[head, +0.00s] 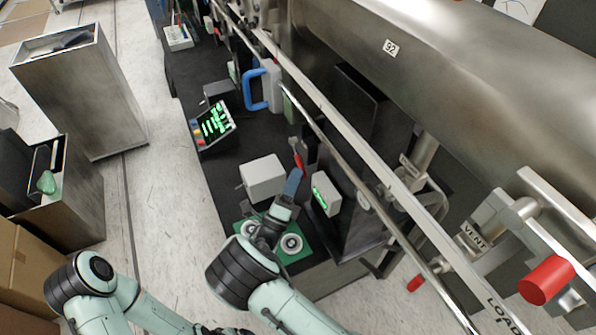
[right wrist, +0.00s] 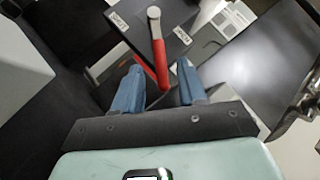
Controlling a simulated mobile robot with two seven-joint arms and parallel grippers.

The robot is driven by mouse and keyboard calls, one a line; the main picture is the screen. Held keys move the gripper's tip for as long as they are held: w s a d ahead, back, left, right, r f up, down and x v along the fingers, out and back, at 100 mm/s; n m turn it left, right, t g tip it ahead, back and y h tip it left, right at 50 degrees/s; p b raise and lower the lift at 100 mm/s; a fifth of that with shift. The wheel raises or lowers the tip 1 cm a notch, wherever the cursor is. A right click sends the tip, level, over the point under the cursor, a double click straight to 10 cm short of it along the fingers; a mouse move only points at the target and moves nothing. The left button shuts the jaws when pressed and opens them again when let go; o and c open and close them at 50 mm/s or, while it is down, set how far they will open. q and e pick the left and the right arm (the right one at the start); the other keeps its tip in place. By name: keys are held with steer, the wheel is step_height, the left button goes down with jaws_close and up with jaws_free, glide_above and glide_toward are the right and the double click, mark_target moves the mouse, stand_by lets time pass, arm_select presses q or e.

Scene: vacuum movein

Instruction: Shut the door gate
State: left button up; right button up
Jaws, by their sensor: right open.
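A small red lever (head: 298,155) stands among the equipment on the black bench in the head view. In the right wrist view the red lever (right wrist: 160,62) has a pale metal tip and rises in front of a dark block (right wrist: 150,18) with two small white labels, too small to read surely. My right gripper (head: 293,178) is close to the lever. In the right wrist view its blue fingers (right wrist: 158,72) are apart, and the lever shows in the gap between them. I cannot tell whether they touch it. My left arm shows at lower left, but its fingers do not.
A white box (head: 263,177) and a small unit with a green display (head: 326,194) stand close beside my right gripper. A long metal rail (head: 345,150) and a large steel cylinder (head: 455,75) run along the right. Open floor (head: 150,190) lies left of the bench.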

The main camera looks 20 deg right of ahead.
arm_select(q)
steer(key=s+f+b, duration=0.1)
steer(key=s+f, duration=0.1)
steer(key=s, duration=0.1)
steer(key=shift+f+b, duration=0.35)
arm_select(e)
steer(key=s+a+f, duration=0.1)
steer(key=s+a, duration=0.8)
steer(key=s, duration=0.1)
steer(key=shift+s+a+f, duration=0.2)
steer(key=shift+s+a, duration=0.05)
steer(key=shift+a, duration=0.1)
